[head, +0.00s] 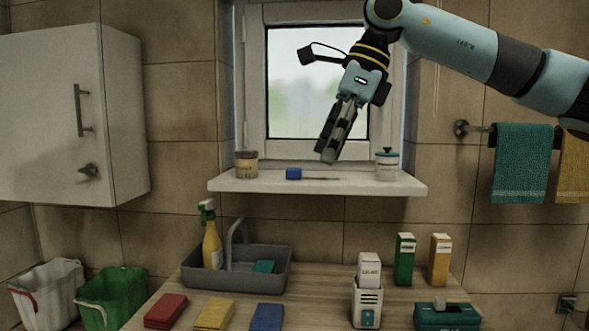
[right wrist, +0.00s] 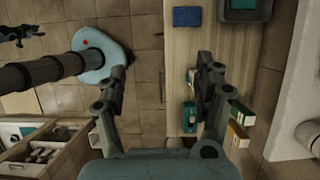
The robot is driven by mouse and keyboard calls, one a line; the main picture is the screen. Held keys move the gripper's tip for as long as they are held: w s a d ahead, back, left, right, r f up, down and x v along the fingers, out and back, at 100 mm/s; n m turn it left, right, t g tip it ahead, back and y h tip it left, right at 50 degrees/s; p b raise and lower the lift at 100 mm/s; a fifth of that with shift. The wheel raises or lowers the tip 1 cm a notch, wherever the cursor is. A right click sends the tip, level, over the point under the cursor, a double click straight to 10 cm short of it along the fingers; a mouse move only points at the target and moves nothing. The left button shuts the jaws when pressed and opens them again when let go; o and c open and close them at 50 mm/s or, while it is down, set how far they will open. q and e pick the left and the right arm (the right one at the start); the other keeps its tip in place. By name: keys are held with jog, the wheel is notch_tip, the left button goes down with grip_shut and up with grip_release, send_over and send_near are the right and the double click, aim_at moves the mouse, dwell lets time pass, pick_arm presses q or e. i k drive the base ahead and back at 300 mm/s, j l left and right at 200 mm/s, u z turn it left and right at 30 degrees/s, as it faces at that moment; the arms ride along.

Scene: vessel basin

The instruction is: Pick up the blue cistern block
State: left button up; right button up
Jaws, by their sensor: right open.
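A small blue block (head: 293,174), which I take to be the cistern block, lies on the white window sill (head: 235,185), left of the sill's middle. A thin dark strip runs right from it; I cannot tell if it is a shadow. My right gripper (head: 331,155) hangs over the sill, pointing down, to the right of the block and apart from it. In the right wrist view my right gripper (right wrist: 163,78) shows open and empty, its fingers wide apart. I do not make out the block on the sill in that view. My left gripper is not in the head view.
A brown jar (head: 246,165) stands left of the block, and a white jar (head: 387,164) with a green lid stands at the sill's right. Below are a grey caddy (head: 190,280), red (head: 165,311), yellow (head: 214,314) and blue (head: 267,317) cloths, and several boxes.

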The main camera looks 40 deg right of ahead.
aim_at(292, 173)
jog(key=i+l, duration=0.25)
jog(key=l, duration=0.15)
jog(key=i+l, duration=0.25)
jog(key=l, duration=0.15)
jog(key=i+l, duration=0.25)
jog(key=l, duration=0.15)
